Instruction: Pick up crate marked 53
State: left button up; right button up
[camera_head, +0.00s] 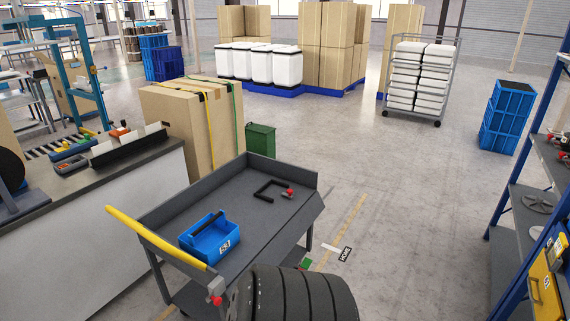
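A small open blue crate (203,245) with a black carry handle sits on the near part of a dark grey cart top (262,220). A small label on its front appears to read 53, though it is tiny here. The crate stands upright and nothing touches it from above. Neither of my grippers is in view.
A yellow push bar (150,234) runs along the cart's left end. A black angled piece and a red-tipped item (288,193) lie on the cart. Black ribbed rounds (310,295) stand before it. A workbench (100,162) is left, a blue-framed shelf (515,220) right.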

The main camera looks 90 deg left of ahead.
aim_at(213, 236)
jog(key=k+l+u, duration=0.1)
jog(key=u, duration=3.2)
jog(key=i+u, duration=0.2)
jog(key=u, duration=0.15)
jog(key=i+l+u, duration=0.15)
jog(key=u, duration=0.25)
jog(key=i, duration=0.05)
